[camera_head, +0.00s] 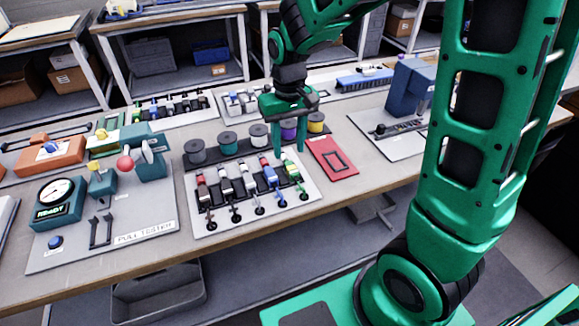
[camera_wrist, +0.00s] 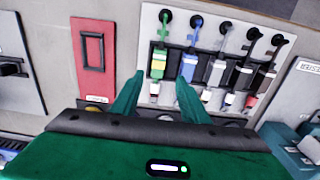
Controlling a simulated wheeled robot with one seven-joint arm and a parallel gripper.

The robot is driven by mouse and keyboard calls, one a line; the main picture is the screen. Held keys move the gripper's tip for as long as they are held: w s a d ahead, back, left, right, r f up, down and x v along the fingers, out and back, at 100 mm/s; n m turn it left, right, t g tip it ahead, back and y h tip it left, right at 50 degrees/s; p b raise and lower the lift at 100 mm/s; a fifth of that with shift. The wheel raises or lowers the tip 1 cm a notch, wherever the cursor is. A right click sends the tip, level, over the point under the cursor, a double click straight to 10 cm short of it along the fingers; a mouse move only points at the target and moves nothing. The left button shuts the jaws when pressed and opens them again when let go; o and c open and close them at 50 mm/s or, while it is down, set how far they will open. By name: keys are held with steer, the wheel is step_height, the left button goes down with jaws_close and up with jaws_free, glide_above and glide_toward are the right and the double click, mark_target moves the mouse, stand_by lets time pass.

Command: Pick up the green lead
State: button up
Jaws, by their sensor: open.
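The green lead (camera_head: 292,171) is at the right end of a row of leads on a pale board in the head view. It has a green body with a light band. In the wrist view the green lead (camera_wrist: 159,62) is at the left end of the row, beside the blue lead (camera_wrist: 189,65). My gripper (camera_head: 288,149) is open above the right end of the row. In the wrist view the two fingertips of my gripper (camera_wrist: 158,80) are apart, with the green lead showing between and just beyond them. Nothing is between the fingers; the height gap is unclear.
Several wire spools, including a yellow one (camera_head: 316,122), stand behind the leads. A red panel (camera_head: 332,158) lies to the right of the lead board. The pull tester (camera_head: 103,212) stands at left. Some bare bench (camera_head: 365,175) shows right of the red panel.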

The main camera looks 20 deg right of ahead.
mark_target(290, 165)
steer(key=shift+d+f, duration=0.2)
steer(key=shift+f, duration=2.8)
jaws_close()
